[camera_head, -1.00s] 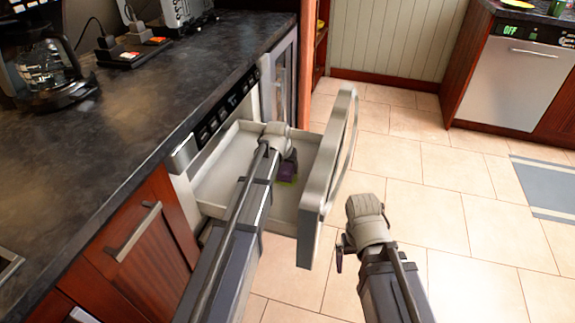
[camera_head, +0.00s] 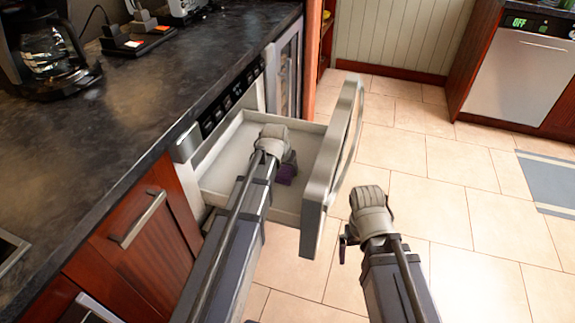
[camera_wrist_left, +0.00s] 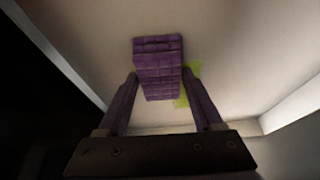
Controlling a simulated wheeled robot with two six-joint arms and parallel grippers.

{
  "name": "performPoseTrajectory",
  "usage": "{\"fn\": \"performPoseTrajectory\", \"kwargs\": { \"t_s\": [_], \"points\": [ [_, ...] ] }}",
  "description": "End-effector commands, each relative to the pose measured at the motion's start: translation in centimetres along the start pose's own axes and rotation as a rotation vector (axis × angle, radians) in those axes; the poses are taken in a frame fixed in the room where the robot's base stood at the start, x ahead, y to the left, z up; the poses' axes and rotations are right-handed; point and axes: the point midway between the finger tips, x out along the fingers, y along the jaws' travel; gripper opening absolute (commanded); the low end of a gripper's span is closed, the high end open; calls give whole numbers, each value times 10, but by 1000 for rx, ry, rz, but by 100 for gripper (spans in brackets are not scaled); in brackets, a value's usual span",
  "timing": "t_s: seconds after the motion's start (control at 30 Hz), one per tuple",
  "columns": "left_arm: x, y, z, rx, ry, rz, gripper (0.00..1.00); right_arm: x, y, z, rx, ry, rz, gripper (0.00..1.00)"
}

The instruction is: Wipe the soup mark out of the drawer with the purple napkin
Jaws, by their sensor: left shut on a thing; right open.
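The drawer (camera_head: 226,170) is pulled out, and my left gripper (camera_head: 285,166) is inside it. That gripper is shut on the purple napkin (camera_head: 287,174), which also shows as a folded block between the fingers in the left wrist view (camera_wrist_left: 158,60). The yellow-green soup mark (camera_wrist_left: 183,99) lies on the pale drawer floor there, partly covered by the napkin, with bits showing at its right side. The mark is hidden in the head view. My right gripper (camera_head: 346,242) is open and empty, outside the drawer to the right of its front panel.
The drawer's thick front panel (camera_head: 330,170) stands between my two grippers. A dark counter (camera_head: 120,120) with a coffee maker (camera_head: 48,55) runs along the left. Tiled floor (camera_head: 450,220) is clear on the right. A dishwasher (camera_head: 520,75) stands at the far right.

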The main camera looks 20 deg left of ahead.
Motion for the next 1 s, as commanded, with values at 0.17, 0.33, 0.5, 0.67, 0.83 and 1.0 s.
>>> {"fn": "performPoseTrajectory", "kwargs": {
  "t_s": [0.17, 0.33, 0.5, 0.67, 0.83, 1.0],
  "points": [
    [-1, 0, 6, 0, -8, 0, 5, 1, 0, 0, 0, 0, 0, 98],
    [-1, -6, 6, -1, -10, -1, 5, 0, 0, 0, 0, 0, 0, 98],
    [-2, -17, 5, -2, -10, -2, 5, -1, 0, 0, 0, 0, 0, 98],
    [-2, -17, 5, 0, -9, -1, 5, -1, 0, 0, 0, 0, 0, 98],
    [0, -17, -3, 0, -8, 0, 5, -2, 0, 0, 0, 0, 0, 98],
    [5, -17, -17, 0, -6, 0, 5, -2, 0, 0, 0, 0, 0, 98]
  ]
}}
